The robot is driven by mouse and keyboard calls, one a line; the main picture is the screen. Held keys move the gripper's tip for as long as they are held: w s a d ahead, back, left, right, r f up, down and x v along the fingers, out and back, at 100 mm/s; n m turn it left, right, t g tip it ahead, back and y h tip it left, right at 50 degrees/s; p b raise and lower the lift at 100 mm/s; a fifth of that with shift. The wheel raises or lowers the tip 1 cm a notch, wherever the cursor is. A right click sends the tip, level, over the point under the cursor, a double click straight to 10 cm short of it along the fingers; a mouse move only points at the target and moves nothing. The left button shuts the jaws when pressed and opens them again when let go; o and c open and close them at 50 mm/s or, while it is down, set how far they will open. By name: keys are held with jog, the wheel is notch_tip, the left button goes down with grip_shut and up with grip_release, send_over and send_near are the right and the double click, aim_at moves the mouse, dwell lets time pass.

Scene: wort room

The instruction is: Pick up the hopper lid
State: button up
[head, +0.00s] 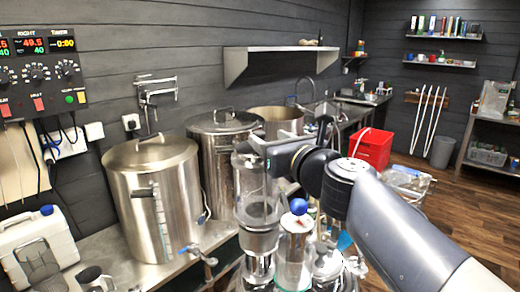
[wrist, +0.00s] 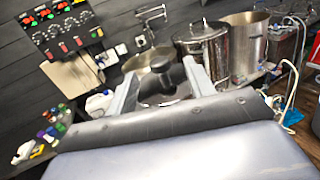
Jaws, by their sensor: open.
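The hopper lid (wrist: 158,98) shows in the wrist view as a dark round disc with a black upright knob (wrist: 164,73). My gripper (wrist: 162,76) is open, with one pale finger on each side of the knob. I cannot tell whether either finger touches it. In the head view my gripper (head: 254,144) is above the clear cylindrical hopper (head: 258,200). The lid is hard to make out there, behind my gripper and arm.
Large steel kettles (head: 155,195) stand on the bench left of and behind the hopper. A clear vessel with a blue ball (head: 299,207) stands close to its right. A control panel (head: 40,65) hangs at left. A red bin (head: 371,148) stands farther back.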

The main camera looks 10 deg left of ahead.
aim_at(262, 135)
jog(key=shift+x, duration=2.85)
jog(key=shift+s+a+f, duration=0.1)
jog(key=shift+f, duration=0.05)
jog(key=shift+c, duration=0.5)
jog(key=c, duration=0.9)
grip_shut()
